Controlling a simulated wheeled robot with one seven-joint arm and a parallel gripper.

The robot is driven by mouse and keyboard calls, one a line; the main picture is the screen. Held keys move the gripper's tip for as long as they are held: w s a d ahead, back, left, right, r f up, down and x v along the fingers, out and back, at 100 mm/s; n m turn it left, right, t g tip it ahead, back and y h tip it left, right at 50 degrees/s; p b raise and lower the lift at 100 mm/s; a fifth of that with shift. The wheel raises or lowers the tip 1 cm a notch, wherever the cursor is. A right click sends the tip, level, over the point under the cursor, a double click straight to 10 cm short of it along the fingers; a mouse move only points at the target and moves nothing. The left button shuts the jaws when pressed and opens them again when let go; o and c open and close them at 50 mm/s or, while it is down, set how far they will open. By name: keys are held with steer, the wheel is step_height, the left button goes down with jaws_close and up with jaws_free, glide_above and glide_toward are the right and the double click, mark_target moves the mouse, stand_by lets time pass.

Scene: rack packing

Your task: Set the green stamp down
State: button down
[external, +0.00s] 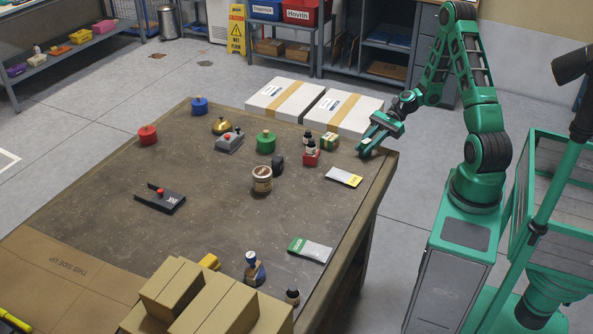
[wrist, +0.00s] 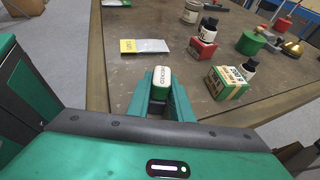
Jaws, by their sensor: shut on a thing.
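The green stamp (wrist: 161,77), a small block with a white lettered face and green sides, is between the fingers of my gripper (wrist: 161,92) in the wrist view. The gripper is shut on it. In the external view my gripper (external: 368,147) is low at the table's back right corner, and only a small pale bit of the stamp shows at its tips. I cannot tell whether the stamp touches the table (external: 220,230).
A green and cream box (wrist: 227,83) stands just right of the gripper in the wrist view. A red block with a dark bottle (wrist: 206,42) is beyond it. A yellow-ended packet (wrist: 145,46) lies ahead. Bare tabletop lies between them. The table edge is close.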

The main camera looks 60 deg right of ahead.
steer(key=shift+f, duration=0.15)
steer(key=c, duration=1.6)
jaws_free()
